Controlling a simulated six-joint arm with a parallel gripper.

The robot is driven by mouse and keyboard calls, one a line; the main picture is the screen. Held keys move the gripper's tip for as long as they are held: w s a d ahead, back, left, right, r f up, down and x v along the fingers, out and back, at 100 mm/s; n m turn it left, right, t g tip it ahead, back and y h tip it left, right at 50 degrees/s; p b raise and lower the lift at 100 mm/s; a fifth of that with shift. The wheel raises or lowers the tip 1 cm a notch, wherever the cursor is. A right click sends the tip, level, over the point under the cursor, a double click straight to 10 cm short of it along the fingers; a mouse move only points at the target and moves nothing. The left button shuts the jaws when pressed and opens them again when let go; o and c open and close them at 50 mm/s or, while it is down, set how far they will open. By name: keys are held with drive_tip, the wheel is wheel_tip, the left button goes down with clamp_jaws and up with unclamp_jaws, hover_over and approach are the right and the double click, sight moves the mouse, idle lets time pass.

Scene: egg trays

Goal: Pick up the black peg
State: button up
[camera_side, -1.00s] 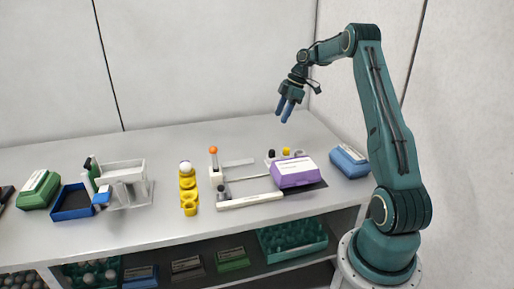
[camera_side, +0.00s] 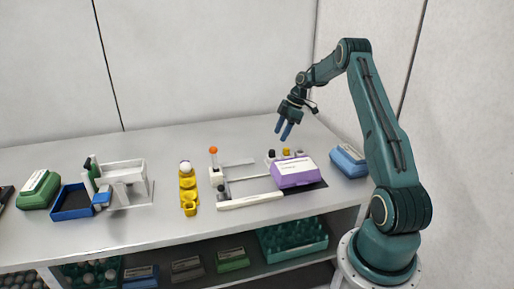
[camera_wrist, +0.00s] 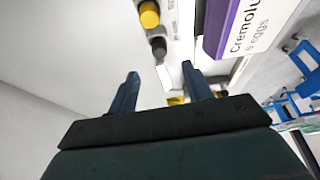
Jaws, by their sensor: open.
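The black peg (camera_side: 271,154) stands at the left end of a short row behind the purple egg box, with a yellow peg (camera_side: 286,152) and a pale peg (camera_side: 299,153) to its right. My gripper (camera_side: 282,134) hangs above the row, fingers pointing down. In the wrist view my gripper (camera_wrist: 160,71) is open with nothing between its fingers. The peg's lower part is hidden in the side view.
The purple egg box (camera_side: 295,172) stands close in front of the pegs. A blue box (camera_side: 348,160) is to the right. The table behind the pegs is clear.

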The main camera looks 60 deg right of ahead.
sight(272, 151)
drive_tip(key=shift+x, duration=1.35)
drive_tip(key=shift+x, duration=2.55)
drive_tip(key=c, duration=1)
